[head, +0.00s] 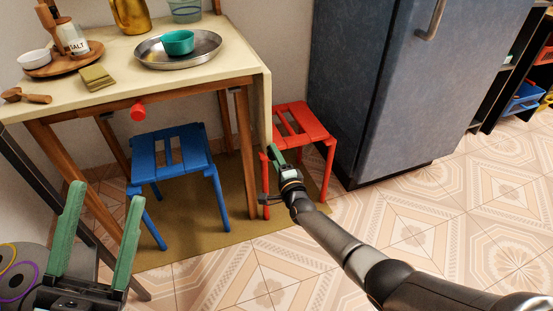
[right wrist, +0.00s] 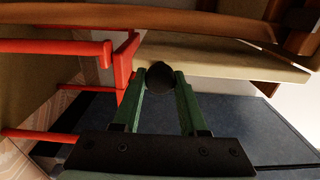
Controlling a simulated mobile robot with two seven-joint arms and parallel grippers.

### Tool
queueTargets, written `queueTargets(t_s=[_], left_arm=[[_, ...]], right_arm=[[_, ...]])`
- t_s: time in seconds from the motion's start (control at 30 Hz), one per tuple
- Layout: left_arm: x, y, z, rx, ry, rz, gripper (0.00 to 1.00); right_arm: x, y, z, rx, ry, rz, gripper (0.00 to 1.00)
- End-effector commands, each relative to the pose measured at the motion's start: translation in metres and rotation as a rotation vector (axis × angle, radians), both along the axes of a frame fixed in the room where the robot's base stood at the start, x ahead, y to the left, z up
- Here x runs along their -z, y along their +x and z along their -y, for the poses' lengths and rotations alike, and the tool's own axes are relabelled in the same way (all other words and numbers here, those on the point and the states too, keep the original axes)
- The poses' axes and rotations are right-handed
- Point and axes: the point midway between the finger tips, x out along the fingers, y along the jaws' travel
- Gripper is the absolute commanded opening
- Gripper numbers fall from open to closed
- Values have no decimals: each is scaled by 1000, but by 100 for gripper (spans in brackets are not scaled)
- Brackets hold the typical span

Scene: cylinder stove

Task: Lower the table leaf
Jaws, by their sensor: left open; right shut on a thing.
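The cream-topped table (head: 110,97) stands at the left of the head view. Its leaf (head: 262,105) hangs down steeply at the table's right end. My right gripper (head: 272,153) is beside the leaf's lower part, in front of the red stool. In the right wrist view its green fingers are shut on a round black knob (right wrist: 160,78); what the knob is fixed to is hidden. My left gripper (head: 106,193) is open and empty, low at the left in front of the table. A red knob (head: 137,112) sticks out under the table's front edge.
A blue stool (head: 172,150) is under the table, and a red stool (head: 303,125) stands by the blue-grey fridge (head: 375,85). A metal pan (head: 160,60) with a teal bowl (head: 178,42) and a wooden tray (head: 85,58) rest on the table. The tiled floor at the right is clear.

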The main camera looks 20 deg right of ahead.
Motion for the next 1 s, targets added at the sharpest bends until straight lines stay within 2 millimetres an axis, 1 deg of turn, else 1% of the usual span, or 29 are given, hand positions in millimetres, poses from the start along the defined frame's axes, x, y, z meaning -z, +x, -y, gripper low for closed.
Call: queueTargets(t_s=[0.03,0.3,0.33,0.57,0.6,0.87,1.0], left_arm=[[0,0,0,0,2,-1,64],[1,0,0,0,4,-1,64],[1,0,0,0,4,-1,64],[1,0,0,1,5,-1,64],[1,0,0,1,5,-1,64],[2,0,0,0,9,-5,64],[0,0,0,1,7,-4,64]], right_arm=[[0,-1,-12,-18,5,-3,0],[1,-1,-13,-20,3,-4,0],[0,-1,-13,-20,3,-4,43],[0,-1,-9,-14,2,-2,69],[0,-1,-8,-13,2,-2,71],[0,-1,-6,-10,0,-2,71],[0,-7,-4,-9,-11,-1,71]])
